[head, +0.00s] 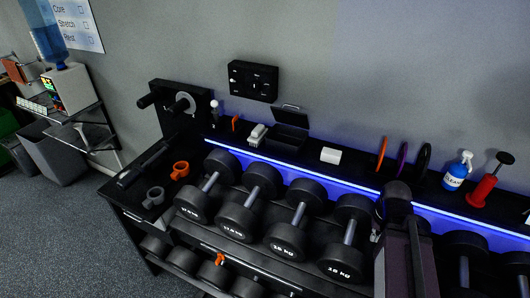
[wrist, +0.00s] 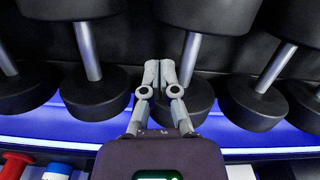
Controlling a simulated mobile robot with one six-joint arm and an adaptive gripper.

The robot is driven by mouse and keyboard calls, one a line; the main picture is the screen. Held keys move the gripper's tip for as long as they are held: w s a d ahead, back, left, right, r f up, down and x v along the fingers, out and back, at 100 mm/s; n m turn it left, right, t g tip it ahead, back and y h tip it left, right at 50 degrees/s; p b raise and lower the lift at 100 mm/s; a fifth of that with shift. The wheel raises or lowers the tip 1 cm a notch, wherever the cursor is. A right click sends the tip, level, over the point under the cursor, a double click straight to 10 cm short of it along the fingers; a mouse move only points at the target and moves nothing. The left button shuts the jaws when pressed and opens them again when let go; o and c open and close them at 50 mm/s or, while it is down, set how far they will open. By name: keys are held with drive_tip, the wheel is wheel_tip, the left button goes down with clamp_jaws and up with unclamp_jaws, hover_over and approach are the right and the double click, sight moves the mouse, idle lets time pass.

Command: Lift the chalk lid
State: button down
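In the head view my arm stands at right of centre and hides the gripper.
Several black dumbbells (head: 301,202) fill the rack below a blue light strip (head: 300,175). On the shelf stand a white block (head: 331,155), upright discs (head: 382,153), a blue spray bottle (head: 456,172) and a red pump (head: 484,190). A black panel (head: 252,81) hangs on the wall.

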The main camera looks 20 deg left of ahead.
drive_tip(key=shift+w+a+f+h, duration=0.1)
drive_tip(key=shift+w+h, duration=0.2)
drive_tip(key=shift+w, duration=0.15)
drive_tip(key=w+a+t+h, duration=0.1)
drive_tip(key=w+a, duration=0.1)
drive_tip(key=w+a+m+t+h+b, duration=0.1)
drive_tip(key=w+a, duration=0.1)
drive_tip(key=w, duration=0.1)
drive_tip(key=w+a+r+m+t+h, duration=0.1)
drive_tip(key=w+a, duration=0.1)
drive_tip(key=shift+w+a+t+h, duration=0.1)
drive_tip(key=shift+w+t+h, duration=0.15)
drive_tip(key=shift+t+h, duration=0.05)
drive_tip(key=w+a+r+t, duration=0.2)
drive_tip(key=a+r+t, duration=0.1)
drive_tip(key=a, duration=0.7)
drive_tip(key=w+a+r+t+y+b, duration=0.1)
drive_tip(key=a+r+t, duration=0.3)
drive_tip(key=a, duration=0.7)
drive_tip(key=w+a+r+t+y+b, duration=0.1)
drive_tip(key=a+r+t, duration=0.3)
drive_tip(key=a, duration=0.7)
drive_tip(key=shift+w+a+r+t, duration=0.25)
drive_tip(key=shift+w+t, duration=0.45)
drive_tip(key=shift+w, duration=0.2)
drive_tip(key=shift+w+b, duration=0.15)
drive_tip(key=shift+b, duration=0.15)
